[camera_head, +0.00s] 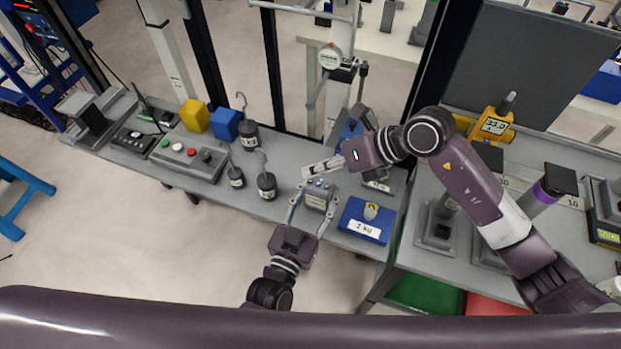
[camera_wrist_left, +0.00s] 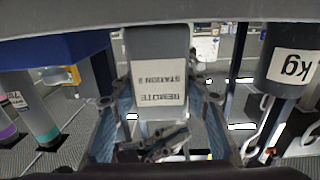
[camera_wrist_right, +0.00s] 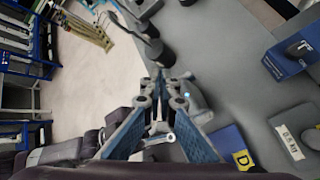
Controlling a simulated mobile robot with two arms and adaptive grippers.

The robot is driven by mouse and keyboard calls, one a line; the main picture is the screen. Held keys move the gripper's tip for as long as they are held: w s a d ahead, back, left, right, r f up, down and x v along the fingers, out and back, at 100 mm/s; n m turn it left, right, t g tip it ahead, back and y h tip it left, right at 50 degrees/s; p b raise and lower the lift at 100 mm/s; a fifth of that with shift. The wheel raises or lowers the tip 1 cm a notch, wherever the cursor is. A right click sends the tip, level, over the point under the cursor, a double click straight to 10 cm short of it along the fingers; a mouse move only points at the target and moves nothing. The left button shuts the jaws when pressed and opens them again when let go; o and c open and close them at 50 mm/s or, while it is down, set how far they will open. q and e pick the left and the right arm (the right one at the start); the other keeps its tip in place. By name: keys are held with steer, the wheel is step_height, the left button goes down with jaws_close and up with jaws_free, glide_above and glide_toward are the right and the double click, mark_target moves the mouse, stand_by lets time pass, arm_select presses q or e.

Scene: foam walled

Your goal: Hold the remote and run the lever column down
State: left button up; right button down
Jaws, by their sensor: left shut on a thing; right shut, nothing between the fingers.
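The remote (camera_head: 316,202) is a small grey box with buttons on top, at the bench's front edge in the head view. My left gripper (camera_head: 309,208) is shut on it from the front. In the left wrist view the remote (camera_wrist_left: 158,85) sits between the fingers, its label upside down. My right gripper (camera_head: 308,172) is shut and empty, just behind and above the remote. The right wrist view shows its closed fingertips (camera_wrist_right: 163,84). The column (camera_head: 340,85) with a round dial and a dark-handled lever (camera_head: 361,82) stands upright behind; my right arm hides its lower part.
Hooked dark weights (camera_head: 267,186) stand left of the remote. A button box (camera_head: 188,153), a yellow cube (camera_head: 195,115) and a blue cube (camera_head: 225,124) are further left.

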steer(key=shift+f, duration=0.15)
steer(key=shift+f, duration=0.3)
steer(key=shift+f, duration=0.3)
stand_by(0.8)
steer(key=shift+r, duration=0.15)
stand_by(4.2)
steer(key=shift+r, duration=0.6)
steer(key=shift+r, duration=0.1)
steer(key=shift+r, duration=2.4)
